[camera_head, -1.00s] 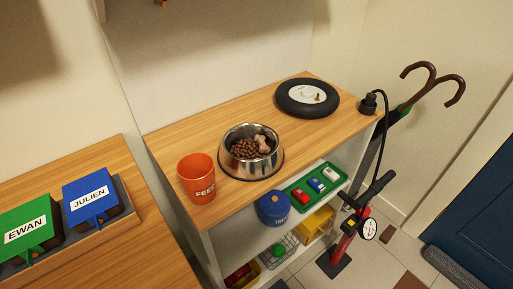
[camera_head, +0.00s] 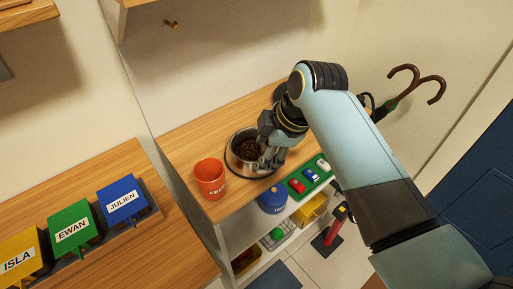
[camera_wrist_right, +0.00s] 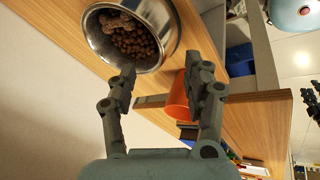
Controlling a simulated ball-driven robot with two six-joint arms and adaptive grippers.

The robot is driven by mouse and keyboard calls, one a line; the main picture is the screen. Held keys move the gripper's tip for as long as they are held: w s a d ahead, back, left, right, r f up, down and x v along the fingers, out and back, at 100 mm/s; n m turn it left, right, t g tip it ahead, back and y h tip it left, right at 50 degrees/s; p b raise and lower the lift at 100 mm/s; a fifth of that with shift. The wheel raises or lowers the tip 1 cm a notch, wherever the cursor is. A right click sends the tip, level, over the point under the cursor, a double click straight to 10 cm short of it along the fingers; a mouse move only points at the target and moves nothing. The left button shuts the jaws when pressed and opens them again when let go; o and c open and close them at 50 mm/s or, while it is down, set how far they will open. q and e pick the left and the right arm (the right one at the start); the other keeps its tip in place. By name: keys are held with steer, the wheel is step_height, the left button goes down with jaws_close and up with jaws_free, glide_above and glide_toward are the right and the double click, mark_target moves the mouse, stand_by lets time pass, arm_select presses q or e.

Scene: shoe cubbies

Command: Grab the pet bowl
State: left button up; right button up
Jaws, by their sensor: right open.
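The pet bowl (camera_head: 236,161) is a round metal bowl with brown kibble, standing on the wooden top of the shelf unit. My right gripper (camera_head: 268,149) is open at the bowl's right side in the head view and hides part of it. In the right wrist view the bowl (camera_wrist_right: 98,38) lies just beyond the open fingers (camera_wrist_right: 166,78), nearer the left finger, with kibble and a bone-shaped piece inside. Nothing is held between the fingers. I cannot tell whether a finger touches the rim.
An orange cup (camera_head: 209,178) stands close left of the bowl. It shows behind the right finger in the wrist view (camera_wrist_right: 177,98). A green tray with toy cars (camera_head: 308,180) and a blue tin (camera_head: 272,200) sit on the shelf below. Labelled boxes (camera_head: 124,201) stand at left.

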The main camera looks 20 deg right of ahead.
mark_target(242, 168)
steer(key=x, duration=0.7)
steer(key=shift+s+f+b, duration=0.15)
steer(key=shift+f+b, duration=0.15)
jaws_close()
